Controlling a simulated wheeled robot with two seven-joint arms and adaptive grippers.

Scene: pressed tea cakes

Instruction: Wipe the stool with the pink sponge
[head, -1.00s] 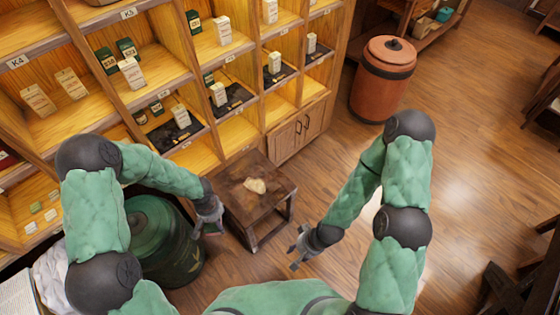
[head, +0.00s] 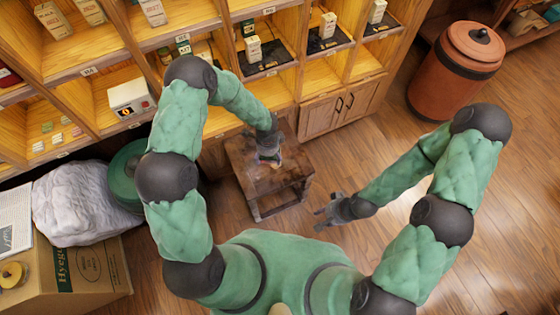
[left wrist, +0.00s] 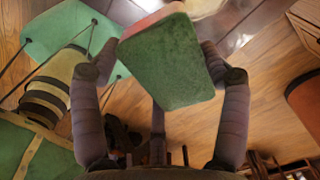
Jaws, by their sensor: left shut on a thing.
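The stool (head: 257,187) is a low, dark brown square one with worn edges, below the shelves in the head view. My left gripper (head: 268,158) is over the back part of its top; I cannot tell whether anything touches the wood. In the left wrist view my left gripper (left wrist: 160,75) is shut on the sponge (left wrist: 168,62), which shows a broad green face and a pinkish edge. In the head view the gripper mostly hides the sponge. A small pale patch shows beside the fingers. My right gripper (head: 325,209) is open and empty, right of the stool above the floor.
A wooden shelf unit with a cabinet (head: 335,108) stands behind the stool. A green drum (head: 125,175), a white bundle (head: 80,203) and a cardboard box (head: 85,272) are on the left. A reddish barrel (head: 457,68) stands back right. The floor right of the stool is clear.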

